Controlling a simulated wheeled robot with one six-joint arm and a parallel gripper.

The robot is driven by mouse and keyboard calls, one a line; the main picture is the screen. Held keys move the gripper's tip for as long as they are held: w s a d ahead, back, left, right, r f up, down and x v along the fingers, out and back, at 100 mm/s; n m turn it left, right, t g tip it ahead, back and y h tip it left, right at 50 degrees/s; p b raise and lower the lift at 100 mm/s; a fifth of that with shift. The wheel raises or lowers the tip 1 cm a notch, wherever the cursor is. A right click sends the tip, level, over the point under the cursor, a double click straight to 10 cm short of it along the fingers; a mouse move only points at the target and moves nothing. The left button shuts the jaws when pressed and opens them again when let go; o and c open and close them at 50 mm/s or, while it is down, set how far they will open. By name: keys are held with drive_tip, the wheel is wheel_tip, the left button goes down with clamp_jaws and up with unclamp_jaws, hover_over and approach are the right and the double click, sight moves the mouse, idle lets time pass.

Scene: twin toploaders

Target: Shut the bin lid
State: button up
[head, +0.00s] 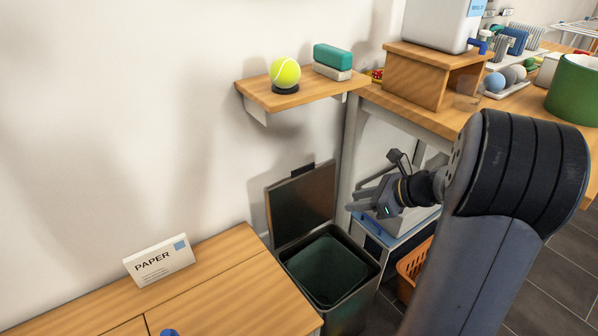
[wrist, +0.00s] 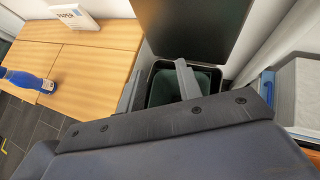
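The bin (head: 335,299) is a dark, square-topped bin with a dark green inside, standing between the wooden cabinet and the workbench. Its dark flat lid (head: 302,203) is open and stands upright at the bin's back edge, near the wall. In the wrist view the lid (wrist: 195,30) rises behind the open bin (wrist: 152,78).
A wall shelf (head: 302,95) with a tennis ball (head: 285,73) hangs above. An orange basket (head: 413,268) and the workbench (head: 430,119) are to the right.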

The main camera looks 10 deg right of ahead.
drive_tip(key=shift+w+a+r+n+h+p, duration=0.15)
drive_tip(key=shift+w+a+r+n+p, duration=0.15)
drive_tip(key=shift+n, duration=0.3)
drive_tip(key=shift+w+a+r+n+h+p, duration=0.15)
drive_tip(key=shift+n+p, duration=0.2)
drive_tip(key=shift+n, duration=0.25)
drive_tip(key=shift+c, duration=1.4)
drive_tip(key=w+a+n+p, duration=0.1)
drive_tip(key=n, duration=0.3)
drive_tip(key=w+a+r+n+g+h+p, duration=0.1)
drive_tip(key=n+p, duration=0.1)
drive_tip(key=n, duration=0.2)
drive_tip(key=w+a+r+n+h+p, duration=0.1)
drive_tip(key=w+a+n+p, duration=0.1)
drive_tip(key=n, duration=0.3)
drive_tip(key=shift+r+g, duration=0.2)
drive_tip(key=shift+g, duration=0.1)
clamp_jaws()
drive_tip(key=n+h+p, duration=0.3)
drive_tip(key=n+p, duration=0.2)
drive_tip(key=n, duration=0.9)
approach(293, 176)
wheel_tip(293, 176, up, 3)
drive_tip(key=n+t, duration=0.1)
drive_tip(key=n, duration=0.1)
drive_tip(key=shift+m, duration=0.3)
drive_tip(key=x, duration=1)
drive_tip(key=shift+w+d, duration=0.1)
